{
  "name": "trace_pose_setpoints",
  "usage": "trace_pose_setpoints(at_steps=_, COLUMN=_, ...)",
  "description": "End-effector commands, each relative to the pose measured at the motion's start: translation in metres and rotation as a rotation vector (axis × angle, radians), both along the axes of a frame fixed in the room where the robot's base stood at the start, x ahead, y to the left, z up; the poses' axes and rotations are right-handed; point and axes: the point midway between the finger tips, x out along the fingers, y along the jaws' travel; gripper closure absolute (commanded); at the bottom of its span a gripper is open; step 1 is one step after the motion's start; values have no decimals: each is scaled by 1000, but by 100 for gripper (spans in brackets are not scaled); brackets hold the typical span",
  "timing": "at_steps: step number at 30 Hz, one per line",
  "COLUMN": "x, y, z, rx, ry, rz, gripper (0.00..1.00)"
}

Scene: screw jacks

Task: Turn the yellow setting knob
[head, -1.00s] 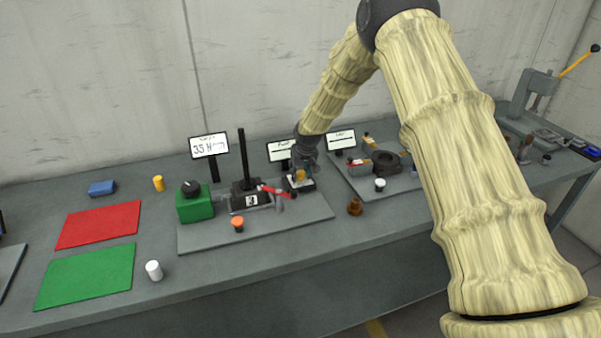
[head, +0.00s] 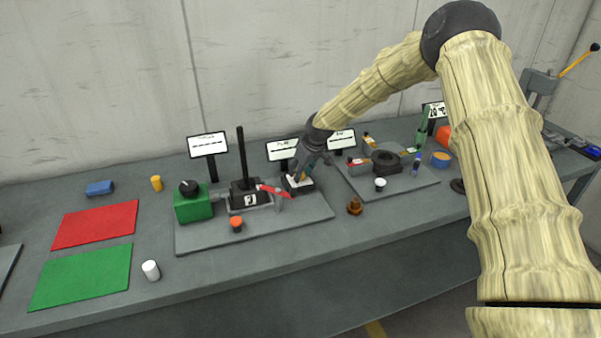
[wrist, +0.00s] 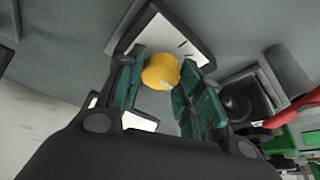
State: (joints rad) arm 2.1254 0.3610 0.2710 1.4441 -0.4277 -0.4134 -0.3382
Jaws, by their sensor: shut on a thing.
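The yellow setting knob (wrist: 160,70) shows in the wrist view, round, with a pale mark on its front. My gripper (wrist: 158,80) is shut on the knob, with a green-padded finger on either side. In the head view my gripper (head: 303,175) reaches down, tilted, onto the small unit (head: 297,186) at the right part of a grey base plate (head: 255,236). The gripper hides most of the knob there.
A red lever (head: 273,191) and a black-posted jack (head: 248,196) stand just left of my gripper. Signs (head: 283,151) stand behind. A brown knobbed piece (head: 355,206) and a second plate (head: 405,190) are to the right. Bare table lies in front.

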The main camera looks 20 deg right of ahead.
Motion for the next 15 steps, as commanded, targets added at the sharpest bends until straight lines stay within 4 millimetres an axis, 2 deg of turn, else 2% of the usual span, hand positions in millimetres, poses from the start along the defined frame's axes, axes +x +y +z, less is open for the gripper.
trace_pose_setpoints(at_steps=11, x=0, y=-1, z=-1, rx=-1, ry=1, rz=5, gripper=88)
trace_pose_setpoints(at_steps=12, x=0, y=-1, z=-1, rx=-1, ry=2, rz=5, gripper=60)
trace_pose_setpoints(at_steps=15, x=0, y=-1, z=-1, rx=-1, ry=1, rz=5, gripper=42)
